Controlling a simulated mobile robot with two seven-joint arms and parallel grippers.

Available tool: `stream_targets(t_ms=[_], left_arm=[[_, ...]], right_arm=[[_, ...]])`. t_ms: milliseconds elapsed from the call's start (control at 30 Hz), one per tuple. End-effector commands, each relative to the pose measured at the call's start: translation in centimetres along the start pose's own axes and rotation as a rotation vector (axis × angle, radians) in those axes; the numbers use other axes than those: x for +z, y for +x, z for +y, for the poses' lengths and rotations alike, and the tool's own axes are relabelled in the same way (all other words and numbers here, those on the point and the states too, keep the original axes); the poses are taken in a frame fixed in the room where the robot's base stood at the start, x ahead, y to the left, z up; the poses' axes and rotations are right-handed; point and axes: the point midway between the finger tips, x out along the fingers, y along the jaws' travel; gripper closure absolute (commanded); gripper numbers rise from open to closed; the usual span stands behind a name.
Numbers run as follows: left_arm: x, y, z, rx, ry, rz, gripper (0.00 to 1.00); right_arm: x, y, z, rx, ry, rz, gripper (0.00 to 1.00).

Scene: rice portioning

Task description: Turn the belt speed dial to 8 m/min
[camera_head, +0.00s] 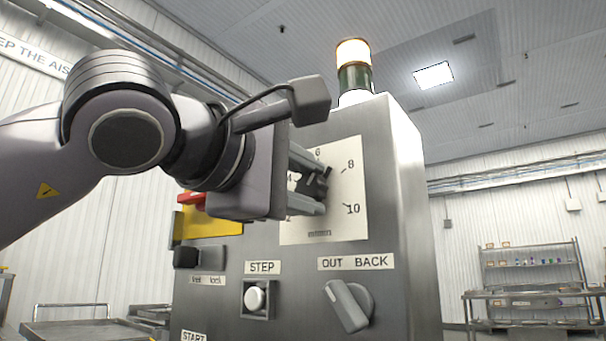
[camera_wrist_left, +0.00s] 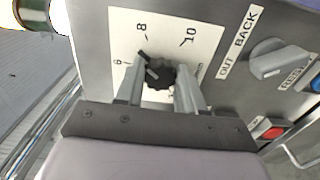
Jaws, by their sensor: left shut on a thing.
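The belt speed dial (camera_wrist_left: 160,76) is a dark, ridged knob on a white scale plate (camera_head: 345,205) on the front of a steel control cabinet. In the left wrist view, its pointer points between the 6 and 8 marks; the exact reading is hard to tell. My left gripper (camera_head: 318,187) is shut on the dial, one finger on each side of it. In the head view the gripper partly hides the dial (camera_head: 314,182) and the low numbers. The 8 and 10 marks show clearly. My right gripper is not in view.
An OUT/BACK selector knob (camera_head: 349,305) and a white STEP button (camera_head: 256,298) sit below the dial. A yellow plate (camera_head: 212,222) with a red part is left of my gripper. A lit signal lamp (camera_head: 354,65) stands on the cabinet. Shelves (camera_head: 530,265) stand far right.

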Motion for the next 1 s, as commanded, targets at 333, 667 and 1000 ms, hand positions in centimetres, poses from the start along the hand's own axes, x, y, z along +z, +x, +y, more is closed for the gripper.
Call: stream_targets(t_ms=[333,667,1000], left_arm=[[0.0,0.0,0.0,-0.002,0.274,-0.001,0.92],[0.1,0.0,-0.1,0.000,0.410,-0.002,0.92],[0.1,0.0,-0.1,0.000,0.438,-0.002,0.92]], right_arm=[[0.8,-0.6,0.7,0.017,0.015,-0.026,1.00],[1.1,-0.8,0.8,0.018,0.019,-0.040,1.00],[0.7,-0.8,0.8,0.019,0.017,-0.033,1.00]])
